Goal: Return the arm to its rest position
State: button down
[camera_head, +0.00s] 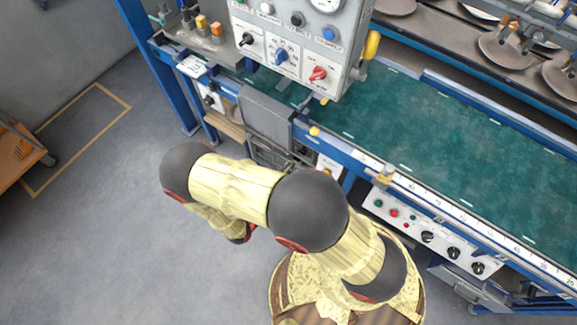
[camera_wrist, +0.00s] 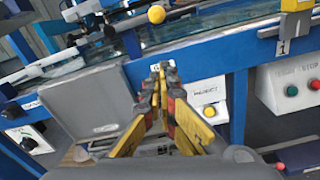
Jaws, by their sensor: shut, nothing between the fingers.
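My arm, in yellowish covers with dark joints, is bent across the lower middle of the head view. My gripper shows in the wrist view (camera_wrist: 160,80), with yellow, red and dark fingers brought together at the tips and nothing held. It points toward the blue front frame of the plate dryer (camera_wrist: 210,62), next to a grey panel (camera_wrist: 85,100). I cannot tell how far the fingertips are from the frame. In the head view the gripper is mostly hidden by the arm.
The dryer's green belt (camera_head: 430,135) runs along the right. A control box (camera_head: 295,50) with knobs stands above it. A lower button panel (camera_head: 425,232) and a yellow ball knob (camera_wrist: 156,14) stick out from the front.

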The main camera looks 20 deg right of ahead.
dwell(0.4)
jog(key=s+d+f+m+g+h, duration=0.1)
jog(key=s+d+g, duration=0.3)
jog(key=s, duration=0.3)
jog(key=s+a+r+m+g+y, duration=0.35)
jog(key=s+r+m+g, duration=0.25)
jog(key=r+m+g, duration=0.25)
jog(key=a+r+m+t+y, duration=0.15)
jog(key=r+m+y, duration=0.3)
jog(key=r, duration=0.45)
jog(key=a+r+m+y, duration=0.2)
jog(key=r+m+y, duration=0.3)
jog(key=r, duration=0.4)
jog(key=d+r+m+t+y, duration=0.1)
jog(key=d+r+t, duration=0.2)
jog(key=r, duration=0.4)
jog(key=d+r+m+t+y+b, duration=0.1)
jog(key=d+r+m+t, duration=0.1)
jog(key=r, duration=0.5)
jog(key=shift+d+t, duration=0.6)
jog(key=shift+d, duration=0.05)
